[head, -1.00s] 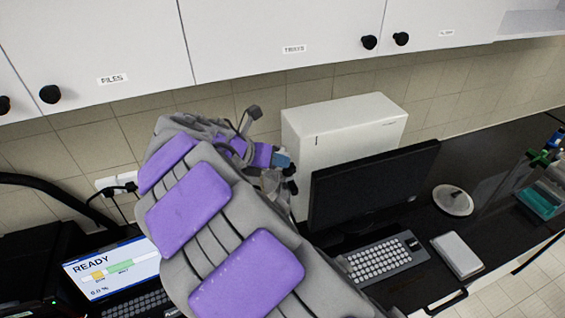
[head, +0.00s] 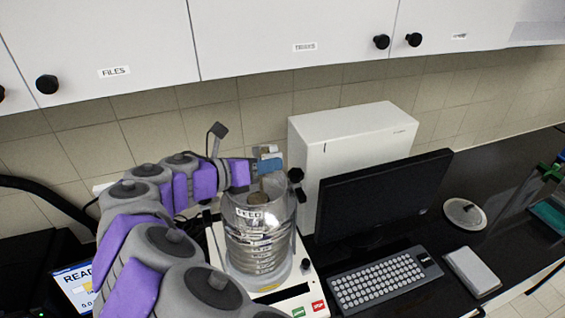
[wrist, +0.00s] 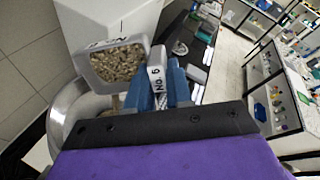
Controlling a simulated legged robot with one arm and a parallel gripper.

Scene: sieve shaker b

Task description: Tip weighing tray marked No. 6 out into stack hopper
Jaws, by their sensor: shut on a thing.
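My gripper (head: 268,166) is above the open top of the clear stack hopper (head: 247,212). In the wrist view its blue fingers (wrist: 157,84) are shut on the handle of the weighing tray, whose label reads No. 6. The tray (wrist: 146,47) is grey and square, and brownish-grey granules lie in it. The hopper's shiny rim (wrist: 58,112) curves below and left of the tray. A small brown patch shows inside the hopper in the head view; I cannot tell what it is. The tray is mostly hidden in the head view.
The sieve stack stands on a white shaker base (head: 305,287) with green and red buttons. A white box (head: 345,140) and dark monitor (head: 385,190) stand to its right, with a keyboard (head: 385,280) in front. A screen (head: 75,287) is at the lower left. Cabinets (head: 290,35) hang above.

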